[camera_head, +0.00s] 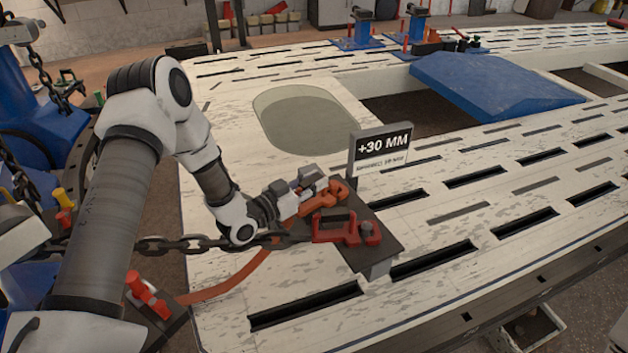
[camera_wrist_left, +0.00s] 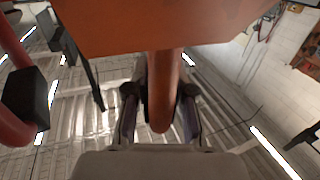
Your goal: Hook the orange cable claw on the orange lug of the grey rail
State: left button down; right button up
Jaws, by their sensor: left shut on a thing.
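My left gripper (camera_head: 318,184) is low over a dark plate on the pale bench, shut on the orange cable claw (camera_head: 328,197). In the left wrist view, an orange rod-like part of the claw (camera_wrist_left: 163,95) sits between the two fingers, under a broad orange surface. An orange strap-like cable (camera_head: 232,280) runs along the bench at the lower left. I cannot make out the grey rail or its orange lug with certainty. My right gripper is not in view.
A red clamp (camera_head: 345,230) sits on the dark plate (camera_head: 375,251) just in front of the gripper. A "+30 MM" sign (camera_head: 380,146) stands behind it. A chain (camera_head: 180,243) crosses at the left. The bench (camera_head: 480,270) has long slots and free room to the right.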

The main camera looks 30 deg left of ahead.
pick_arm(q)
jog(key=shift+r, duration=0.1)
jog(key=c, duration=0.9)
grip_release()
jog(key=shift+s+a, duration=0.1)
jog(key=shift+s, duration=0.15)
jog(key=v, duration=1.1)
jog(key=shift+s, duration=0.25)
